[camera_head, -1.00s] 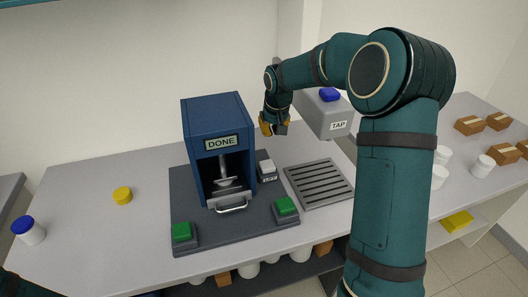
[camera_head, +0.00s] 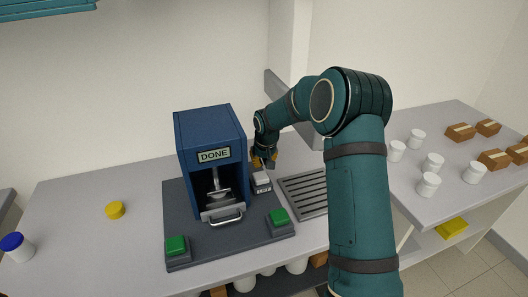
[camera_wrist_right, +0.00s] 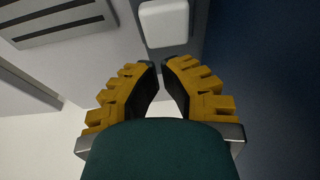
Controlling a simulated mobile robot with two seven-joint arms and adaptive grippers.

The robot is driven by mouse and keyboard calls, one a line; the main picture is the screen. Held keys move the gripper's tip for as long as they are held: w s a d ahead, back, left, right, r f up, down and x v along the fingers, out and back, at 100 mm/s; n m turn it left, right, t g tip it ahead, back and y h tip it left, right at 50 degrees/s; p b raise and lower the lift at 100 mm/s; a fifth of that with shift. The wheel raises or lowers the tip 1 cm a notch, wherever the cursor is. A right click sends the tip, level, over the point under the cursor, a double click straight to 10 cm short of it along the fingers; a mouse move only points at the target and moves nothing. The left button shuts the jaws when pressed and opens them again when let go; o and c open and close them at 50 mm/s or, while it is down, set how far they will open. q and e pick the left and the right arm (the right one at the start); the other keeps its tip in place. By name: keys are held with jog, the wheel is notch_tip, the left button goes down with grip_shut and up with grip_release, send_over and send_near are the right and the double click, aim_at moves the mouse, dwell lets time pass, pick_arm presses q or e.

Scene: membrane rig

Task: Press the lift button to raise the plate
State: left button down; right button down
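The white lift button (camera_head: 261,178) sits on a grey block on the dark base, right of the blue press (camera_head: 208,130), whose sign reads DONE. My right gripper (camera_head: 264,163) is just above and behind the button, pointing down. In the right wrist view the white button (camera_wrist_right: 163,22) lies just beyond the fingertips (camera_wrist_right: 159,64). The yellow fingers are drawn together, with only a sliver between the tips, and hold nothing. Contact with the button cannot be told. The plate with its handle (camera_head: 224,216) is low in the press opening. My left gripper is out of view.
Two green buttons (camera_head: 177,245) (camera_head: 279,216) stand at the base's front corners. A slotted drain grid (camera_head: 302,191) lies to the right, partly behind my right arm. A blue-lidded jar (camera_head: 15,247) and a yellow lid (camera_head: 115,210) are at left. White cups (camera_head: 433,162) and boxes stand far right.

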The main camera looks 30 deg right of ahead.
aim_at(262, 172)
jog(key=shift+f, duration=1.75)
jog(key=shift+f, duration=0.1)
